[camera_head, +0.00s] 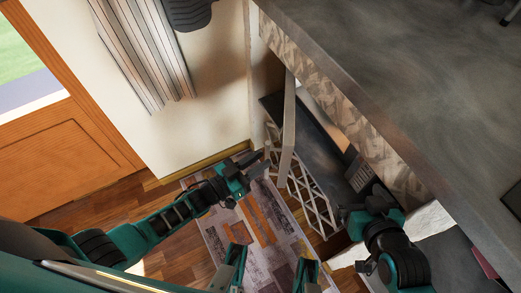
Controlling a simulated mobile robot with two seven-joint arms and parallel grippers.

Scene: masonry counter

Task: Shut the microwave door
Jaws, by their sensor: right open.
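The microwave door (288,127) shows as a thin grey panel, seen nearly edge-on. It stands out from below the stone counter, swung open. The microwave body is mostly hidden under the counter top. My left gripper (258,164) is just left of the door's lower end, with its fingers apart and nothing seen between them. I cannot tell whether it touches the door. My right gripper (347,211) is open and empty, to the right of the door, near the dark shelf.
The stone counter (400,75) overhangs on the right. A dark shelf (318,148) with a white lattice side (300,187) stands below it. A patterned rug (265,225) lies on the wooden floor. A pale wall and an orange wooden door (75,155) are at left.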

